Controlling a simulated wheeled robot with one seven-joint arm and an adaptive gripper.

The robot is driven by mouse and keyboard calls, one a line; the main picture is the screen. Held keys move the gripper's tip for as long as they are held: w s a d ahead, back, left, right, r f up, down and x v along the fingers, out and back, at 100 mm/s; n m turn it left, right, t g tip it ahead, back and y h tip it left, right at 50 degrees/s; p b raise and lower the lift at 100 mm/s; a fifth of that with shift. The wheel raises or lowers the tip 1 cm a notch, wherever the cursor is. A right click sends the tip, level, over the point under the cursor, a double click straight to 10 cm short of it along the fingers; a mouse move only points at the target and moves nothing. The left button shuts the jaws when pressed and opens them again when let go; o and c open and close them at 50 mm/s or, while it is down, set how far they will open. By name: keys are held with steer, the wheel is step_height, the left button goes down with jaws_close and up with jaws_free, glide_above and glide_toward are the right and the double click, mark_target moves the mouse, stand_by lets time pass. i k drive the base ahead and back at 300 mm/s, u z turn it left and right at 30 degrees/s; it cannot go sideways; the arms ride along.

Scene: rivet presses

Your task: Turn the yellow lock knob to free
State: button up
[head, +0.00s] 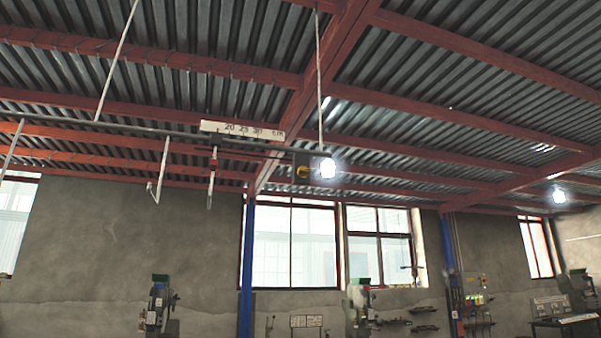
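A small yellow knob (302,172) shows on the face of a dark box (309,162) high up near the middle of the head view. It is too small to tell which way it is turned. A long thin grey bar (120,126) runs from the left edge toward the box, and a pale scale plate (241,131) with numbers sits above the bar. A small red piece (213,163) is on a thin rod hanging below the bar. My gripper is not in view.
A bright lamp (327,168) glows close to the box. Thin rods hang from the red-beamed ceiling. Far below, green-topped presses (159,302) stand along the grey wall, with a blue column (248,255), windows and a bench (565,321) at right.

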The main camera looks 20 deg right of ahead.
mark_target(303, 172)
steer(key=u, duration=0.55)
steer(key=k, duration=0.65)
steer(key=u, duration=0.9)
steer(key=i, duration=1.35)
steer(key=z, duration=1.15)
steer(key=i, duration=0.45)
steer(key=z, duration=0.45)
